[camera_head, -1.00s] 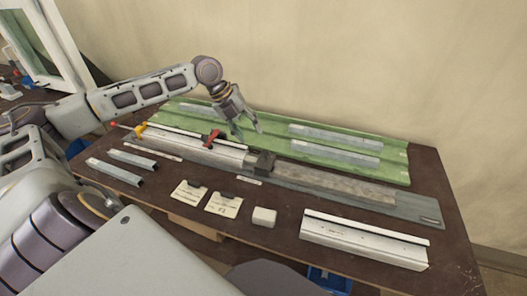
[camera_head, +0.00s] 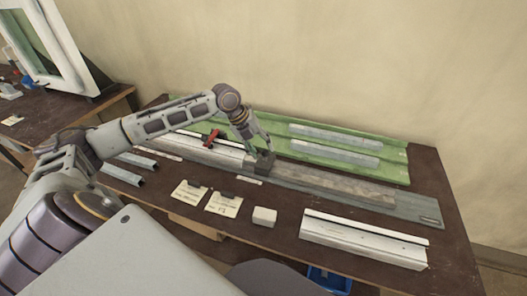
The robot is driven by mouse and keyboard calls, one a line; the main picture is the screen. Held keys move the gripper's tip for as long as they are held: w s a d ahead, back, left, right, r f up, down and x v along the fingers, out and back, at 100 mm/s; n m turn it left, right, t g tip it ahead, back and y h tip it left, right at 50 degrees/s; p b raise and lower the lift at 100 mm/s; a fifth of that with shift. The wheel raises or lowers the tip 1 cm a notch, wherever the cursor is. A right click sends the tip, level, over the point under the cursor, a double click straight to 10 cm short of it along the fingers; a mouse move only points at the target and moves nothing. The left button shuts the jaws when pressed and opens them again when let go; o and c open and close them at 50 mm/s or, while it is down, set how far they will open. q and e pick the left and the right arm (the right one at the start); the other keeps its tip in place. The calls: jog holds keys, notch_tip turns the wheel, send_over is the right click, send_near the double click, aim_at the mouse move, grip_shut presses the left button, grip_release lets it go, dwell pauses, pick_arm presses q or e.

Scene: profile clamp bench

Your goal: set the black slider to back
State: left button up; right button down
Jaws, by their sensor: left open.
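The black slider (camera_head: 263,164) is a dark block on the long grey rail (camera_head: 335,186), at the right end of the white profile (camera_head: 205,149). My left gripper (camera_head: 260,151) is open and points down at the slider, with its fingertips close to the slider's top. I cannot tell whether the fingers touch it. The fingers hide part of the slider. My right gripper is not in view.
A red clamp handle (camera_head: 211,138) stands on the white profile left of my gripper. A green mat (camera_head: 394,157) with metal strips lies behind the rail.

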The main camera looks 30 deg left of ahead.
pick_arm(q)
jog(key=shift+x, duration=1.35)
grip_shut()
